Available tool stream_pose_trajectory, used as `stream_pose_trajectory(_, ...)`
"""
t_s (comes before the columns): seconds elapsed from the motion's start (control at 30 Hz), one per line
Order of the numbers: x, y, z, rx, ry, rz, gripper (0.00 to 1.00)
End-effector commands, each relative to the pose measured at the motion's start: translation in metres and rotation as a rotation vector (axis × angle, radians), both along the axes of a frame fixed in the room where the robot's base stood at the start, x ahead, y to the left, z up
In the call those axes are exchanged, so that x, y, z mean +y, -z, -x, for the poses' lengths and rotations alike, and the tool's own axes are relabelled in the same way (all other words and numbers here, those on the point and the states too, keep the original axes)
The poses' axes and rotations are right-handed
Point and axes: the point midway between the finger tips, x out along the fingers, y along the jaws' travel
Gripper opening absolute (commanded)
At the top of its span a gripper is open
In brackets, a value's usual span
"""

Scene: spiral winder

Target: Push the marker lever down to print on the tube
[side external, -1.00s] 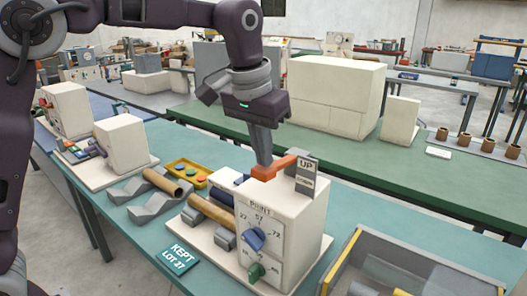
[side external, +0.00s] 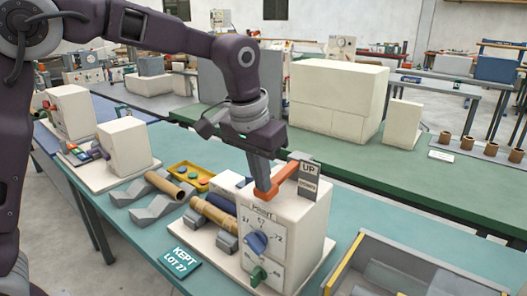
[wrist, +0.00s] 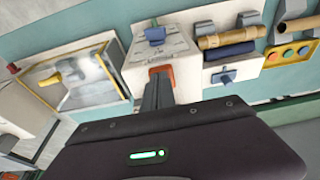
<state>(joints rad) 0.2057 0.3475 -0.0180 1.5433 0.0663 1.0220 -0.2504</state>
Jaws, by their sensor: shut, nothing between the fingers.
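The orange marker lever (side external: 283,180) is on top of the cream printer box (side external: 290,215), sloping down toward its free end. My gripper (side external: 262,185) is shut and empty, pointing down with its tips at the lever's free end, apparently touching it. In the wrist view the shut fingers (wrist: 157,100) meet the orange lever (wrist: 162,75). A brown tube (side external: 208,215) lies on grey rests beside the box. A dark blue part (side external: 222,202) is close above the tube; whether it touches cannot be told. The tube also shows in the wrist view (wrist: 227,38).
A grey "UP" sign (side external: 308,180) stands on the box close behind the lever. Another brown tube (side external: 170,186) lies on grey V-blocks. A yellow button panel (side external: 190,175) is behind. A teal "KEPT LOT 27" plate (side external: 181,258) lies in front. A tray (side external: 343,262) is at right.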

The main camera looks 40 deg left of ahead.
Motion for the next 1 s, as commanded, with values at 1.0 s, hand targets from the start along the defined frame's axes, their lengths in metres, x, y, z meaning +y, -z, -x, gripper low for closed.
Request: stream_pose_trajectory(1.0, 0.0, -0.128, 0.053, -0.003, 0.0, 0.001, 0.0)
